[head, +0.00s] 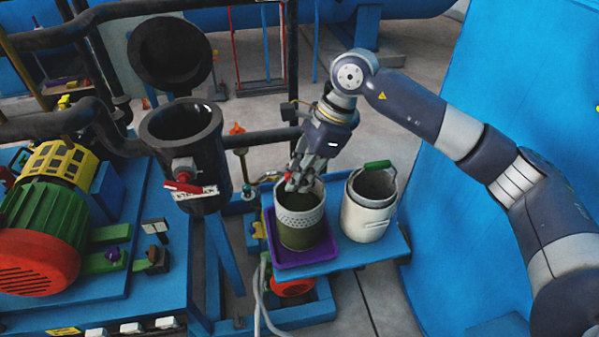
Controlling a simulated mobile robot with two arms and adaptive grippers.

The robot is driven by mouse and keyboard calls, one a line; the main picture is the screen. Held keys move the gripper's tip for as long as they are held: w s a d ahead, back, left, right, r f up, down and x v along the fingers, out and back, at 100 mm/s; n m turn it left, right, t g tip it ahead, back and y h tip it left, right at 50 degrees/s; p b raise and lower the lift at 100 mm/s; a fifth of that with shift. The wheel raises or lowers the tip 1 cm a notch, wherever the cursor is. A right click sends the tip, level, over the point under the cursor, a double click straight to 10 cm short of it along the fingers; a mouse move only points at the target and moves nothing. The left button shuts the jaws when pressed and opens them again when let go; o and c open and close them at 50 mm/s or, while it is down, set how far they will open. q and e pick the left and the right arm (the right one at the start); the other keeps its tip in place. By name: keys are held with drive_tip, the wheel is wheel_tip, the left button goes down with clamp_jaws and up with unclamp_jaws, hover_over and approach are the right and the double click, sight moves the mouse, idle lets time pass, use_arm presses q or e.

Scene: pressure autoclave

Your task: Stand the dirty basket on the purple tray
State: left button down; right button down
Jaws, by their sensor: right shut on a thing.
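The dirty basket (301,232) is a round container with a perforated whitish upper band and a murky olive-green lower part and inside. It is upright, over the purple tray (308,254), and its base looks set down within the tray's rim. My right gripper (300,184) comes from above and is shut at the back rim of the basket, by a small red part (288,177). The fingers partly hide what they hold. My left gripper is out of view.
A white bucket-like basket (366,218) with a green handle (377,164) stands right of the tray on the blue shelf (370,252). The black autoclave vessel (187,145) is open at left, its round lid (170,55) raised. Pipes and a red-green motor (45,240) fill the left side.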

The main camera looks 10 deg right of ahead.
drive_tip(key=shift+f, duration=0.3)
drive_tip(key=shift+f+b, duration=0.15)
drive_tip(key=shift+b, duration=0.15)
drive_tip(key=c, duration=1.6)
unclamp_jaws()
drive_tip(key=shift+c, duration=0.2)
